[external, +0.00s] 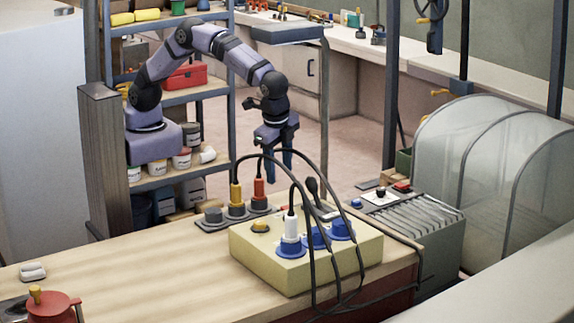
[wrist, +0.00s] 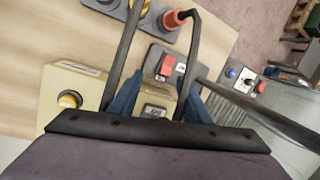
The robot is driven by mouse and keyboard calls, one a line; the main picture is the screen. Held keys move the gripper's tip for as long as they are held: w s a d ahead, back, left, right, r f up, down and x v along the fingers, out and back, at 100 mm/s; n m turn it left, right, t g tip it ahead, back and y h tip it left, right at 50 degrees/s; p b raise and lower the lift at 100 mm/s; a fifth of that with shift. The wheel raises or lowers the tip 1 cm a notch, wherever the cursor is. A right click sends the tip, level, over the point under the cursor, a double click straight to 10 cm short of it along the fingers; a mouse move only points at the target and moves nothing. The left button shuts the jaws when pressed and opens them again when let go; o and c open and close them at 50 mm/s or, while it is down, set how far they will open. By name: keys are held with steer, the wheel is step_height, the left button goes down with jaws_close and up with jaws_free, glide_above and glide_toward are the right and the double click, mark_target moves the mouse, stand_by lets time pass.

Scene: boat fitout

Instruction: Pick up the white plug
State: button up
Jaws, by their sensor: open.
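The white plug (external: 291,229) stands upright in the left blue socket (external: 291,248) on top of a pale yellow box (external: 265,262), with a black cable rising from it. My gripper (external: 279,167) is open and empty, pointing down. In the external view it appears behind the yellow box, above and apart from the white plug. In the wrist view its two blue fingers (wrist: 157,100) are spread over part of the yellow box (wrist: 52,88). I cannot make out the white plug in the wrist view.
A yellow plug (external: 236,194) and an orange plug (external: 259,188) stand in a grey socket strip (external: 212,224) behind the box. Black cables arch over the box and between my fingers. Two more blue sockets (external: 316,238) sit beside the white plug. The bench's left part is mostly clear.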

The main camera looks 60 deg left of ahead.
steer(key=s+d+r+h, duration=0.1)
steer(key=s+d+h, duration=0.15)
steer(key=d, duration=0.35)
steer(key=s+d+h, duration=0.1)
steer(key=s+d, duration=0.3)
steer(key=d, duration=0.1)
steer(key=n+h, duration=0.1)
steer(key=h, duration=0.2)
glide_toward(288, 220)
step_height(288, 220, down, 3)
steer(key=w, duration=0.1)
steer(key=shift+n, duration=0.3)
steer(key=shift+w+p+x, duration=0.1)
steer(key=shift+p+x, duration=0.85)
steer(key=shift+x, duration=0.55)
steer(key=shift+w+p+x, duration=0.15)
steer(key=shift+p+x, duration=0.8)
steer(key=shift+x, duration=0.6)
steer(key=shift+w+f, duration=0.1)
steer(key=shift+f, duration=0.6)
steer(key=shift+c, duration=0.4)
jaws_close()
